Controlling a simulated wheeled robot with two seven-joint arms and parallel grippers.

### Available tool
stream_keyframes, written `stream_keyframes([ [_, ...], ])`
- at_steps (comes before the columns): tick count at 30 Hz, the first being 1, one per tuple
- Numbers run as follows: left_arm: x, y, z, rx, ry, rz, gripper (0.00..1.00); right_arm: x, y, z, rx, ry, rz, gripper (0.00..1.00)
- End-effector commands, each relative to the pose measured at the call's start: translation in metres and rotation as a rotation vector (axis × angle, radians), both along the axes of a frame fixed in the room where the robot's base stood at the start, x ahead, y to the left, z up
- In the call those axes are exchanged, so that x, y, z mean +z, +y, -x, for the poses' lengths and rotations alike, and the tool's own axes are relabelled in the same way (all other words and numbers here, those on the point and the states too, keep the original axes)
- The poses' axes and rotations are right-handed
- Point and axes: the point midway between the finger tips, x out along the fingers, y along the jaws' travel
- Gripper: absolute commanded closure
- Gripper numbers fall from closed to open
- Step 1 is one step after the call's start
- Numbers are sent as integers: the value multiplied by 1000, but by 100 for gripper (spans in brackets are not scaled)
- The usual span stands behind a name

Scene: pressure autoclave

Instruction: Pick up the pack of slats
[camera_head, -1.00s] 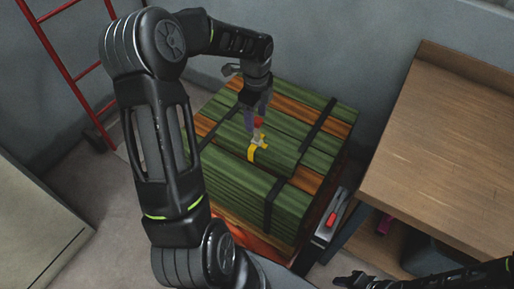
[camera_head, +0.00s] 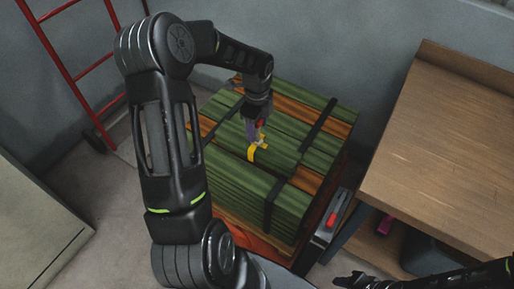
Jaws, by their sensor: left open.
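The pack of slats (camera_head: 244,199) is a block of green wooden slats with dark straps, on a stack of green and orange-brown slats. A small yellow strap or loop (camera_head: 252,152) shows at its upper edge. My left gripper (camera_head: 258,138) points down right above this yellow piece. It is open; its fingers are small in the picture, and I cannot tell whether they touch the yellow piece. My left arm covers the left side of the stack. My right gripper (camera_head: 352,281) shows only partly at the bottom edge, away from the stack.
A wooden workbench (camera_head: 450,150) stands close at the right. A red hand truck (camera_head: 75,75) leans by the wall at the left. A grey box with a red handle (camera_head: 331,219) is beside the stack. A pale cabinet (camera_head: 35,225) is at the lower left.

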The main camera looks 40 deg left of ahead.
Motion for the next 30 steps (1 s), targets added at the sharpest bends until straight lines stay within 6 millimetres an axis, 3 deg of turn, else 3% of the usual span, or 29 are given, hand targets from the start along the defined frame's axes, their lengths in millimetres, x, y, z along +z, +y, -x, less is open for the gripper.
stream_keyframes([
  [5, 0, 0, 0, 0, 0, 0, 45, 0, 0, 0, 0, 0, 0, 64],
  [25, 0, 0, 0, 0, 0, 0, 100, 0, 0, 0, 0, 0, 0, 64],
  [30, 0, 0, 0, 0, 0, 0, 100, 0, 0, 0, 0, 0, 0, 64],
])
